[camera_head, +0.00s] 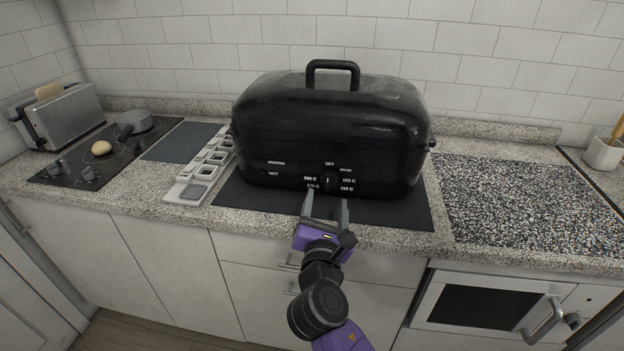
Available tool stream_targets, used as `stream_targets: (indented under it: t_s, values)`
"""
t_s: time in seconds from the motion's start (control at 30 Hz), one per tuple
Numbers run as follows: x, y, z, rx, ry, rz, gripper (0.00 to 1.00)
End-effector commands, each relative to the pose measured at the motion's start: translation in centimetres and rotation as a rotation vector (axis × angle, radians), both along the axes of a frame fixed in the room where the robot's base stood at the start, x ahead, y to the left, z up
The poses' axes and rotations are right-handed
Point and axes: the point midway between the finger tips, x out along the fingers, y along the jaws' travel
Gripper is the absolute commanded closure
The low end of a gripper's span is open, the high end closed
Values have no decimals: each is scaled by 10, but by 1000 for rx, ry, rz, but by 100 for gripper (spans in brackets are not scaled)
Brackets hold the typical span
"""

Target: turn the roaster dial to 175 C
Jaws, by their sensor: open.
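The black roaster (330,125) stands on a dark mat (395,212) on the counter, with its lid on and its handle on top. Its dial (328,181) is low on the front, ringed by white labels. OFF is above it, and 200 C and 175 C show to its left. The dial's light pointer mark looks about vertical, but it is small. My gripper (326,203) is open and empty, just in front of and below the dial. Its fingers appear apart from the dial, though the exact gap is hard to tell.
A white compartment tray (190,193) lies left of the roaster. A hob (70,172) with a pan (135,122) and a toaster (62,118) are further left. A speckled board (530,200) is on the right, above an oven (485,305). Cabinet fronts and drawer handles are below my gripper.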

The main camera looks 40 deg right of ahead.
Motion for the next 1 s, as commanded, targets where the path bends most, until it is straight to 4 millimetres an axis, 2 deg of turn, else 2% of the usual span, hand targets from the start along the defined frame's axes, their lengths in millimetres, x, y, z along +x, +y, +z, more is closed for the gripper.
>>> stream_targets:
  t_s: [0.17,0.7,1.0]
  values:
    - [0,-5,-1,-45,61,-13,40]
    - [46,-55,-1,-45,59,-10,40]
    - [51,-59,-2,-43,60,-8,40]
